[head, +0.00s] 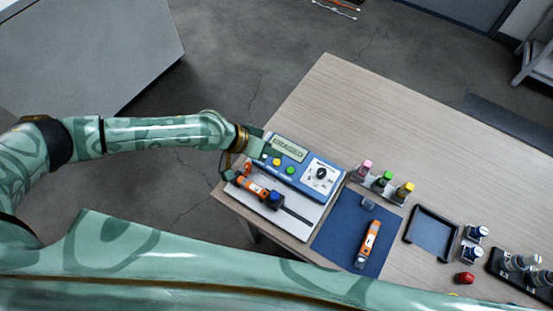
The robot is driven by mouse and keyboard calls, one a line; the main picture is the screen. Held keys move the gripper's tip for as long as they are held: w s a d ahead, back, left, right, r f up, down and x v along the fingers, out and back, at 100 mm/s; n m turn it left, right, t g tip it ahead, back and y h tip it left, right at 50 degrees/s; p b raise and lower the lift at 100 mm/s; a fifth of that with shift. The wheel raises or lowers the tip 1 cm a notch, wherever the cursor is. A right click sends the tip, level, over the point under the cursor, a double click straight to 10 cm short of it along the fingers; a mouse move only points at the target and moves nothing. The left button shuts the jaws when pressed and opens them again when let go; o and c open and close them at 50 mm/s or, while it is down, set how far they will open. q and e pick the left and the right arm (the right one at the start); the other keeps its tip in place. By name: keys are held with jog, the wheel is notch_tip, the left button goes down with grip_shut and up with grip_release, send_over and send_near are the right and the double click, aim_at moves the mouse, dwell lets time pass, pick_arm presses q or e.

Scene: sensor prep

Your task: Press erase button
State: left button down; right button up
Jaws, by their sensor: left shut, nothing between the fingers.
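A blue control unit (307,165) stands at the table's left end. Its display (290,148) reads "ERASED". A dial (321,173) sits on a white panel at the right. The button labels are too small to read. My left gripper (236,168) is shut and empty at the unit's left end, partly hiding it. An orange sensor (253,187) lies in front of the unit, beside a dark blue block (275,200). My right gripper is out of view.
A blue mat (334,240) holds another orange device (369,240). Bottles with pink, green and yellow caps (384,182) stand behind it. A dark tray (431,236), a red item (464,278) and more bottles are to the right. The table's back (400,120) is clear.

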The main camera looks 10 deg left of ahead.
aim_at(273, 164)
pick_arm(q)
notch_tip(273, 164, up, 3)
jog(key=shift+r+p, duration=0.1)
jog(key=shift+p, duration=0.85)
